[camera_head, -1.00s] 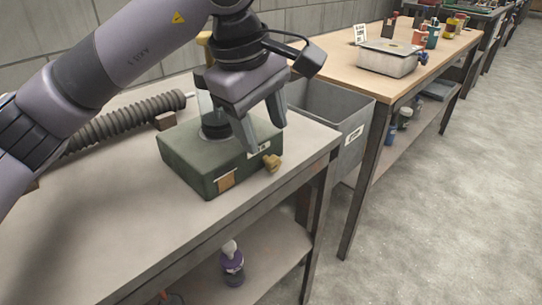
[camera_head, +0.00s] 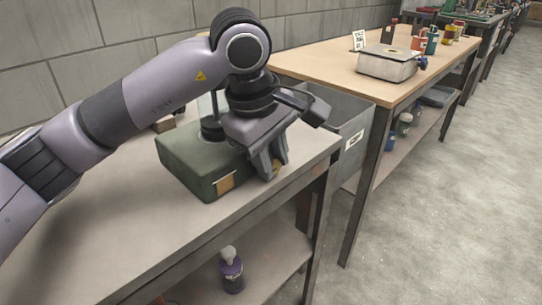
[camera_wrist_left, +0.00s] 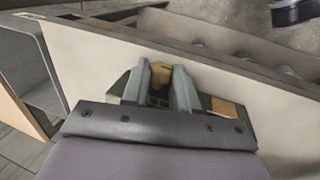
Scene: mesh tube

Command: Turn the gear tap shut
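The gear tap (camera_wrist_left: 160,73) is a small brass-coloured knob on the front of a dark green box (camera_head: 205,165). In the wrist view it sits between the fingertips of my left gripper (camera_wrist_left: 161,75). In the head view my left gripper (camera_head: 273,168) points down at the box's front right edge, and its fingers hide most of the tap. The fingers stand apart on either side of it; whether they touch it is not clear. My right gripper is not in view.
The box stands on a grey bench (camera_head: 130,235) near its right end. A grey bin (camera_head: 345,115) is beyond that end. A wooden table (camera_head: 420,70) carries a metal box (camera_head: 388,65). A purple bottle (camera_head: 231,270) stands on the lower shelf.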

